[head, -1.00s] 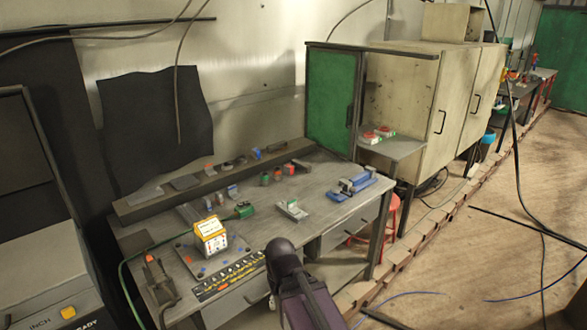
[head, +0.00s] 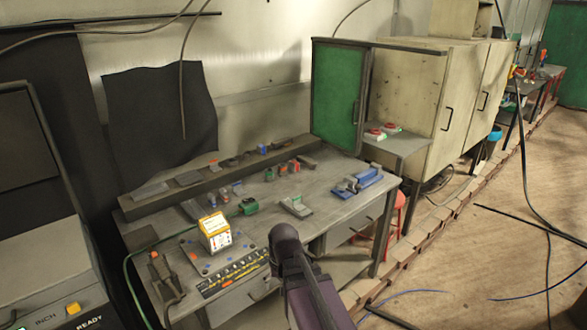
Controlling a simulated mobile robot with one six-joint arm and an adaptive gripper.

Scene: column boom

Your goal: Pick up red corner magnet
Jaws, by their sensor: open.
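Several small red pieces show, and I cannot tell for sure which is the corner magnet. A small red block (head: 294,166) and a red-and-green piece (head: 283,168) stand at the back of the grey workbench (head: 330,222). Two red round pieces, a left one (head: 375,134) and a right one (head: 391,128), lie on pale bases on a shelf by the open green door. My dark arm rises from the bottom centre in front of the bench. My gripper's fingers do not show. Nothing touching the red pieces is visible.
On the bench are a yellow-and-white box (head: 215,232), a blue vise-like tool (head: 358,181), a grey-green block (head: 296,206) and a strip of coloured controls (head: 234,276). The green door (head: 336,98) stands behind it. A red stool (head: 392,213) and cables are at right.

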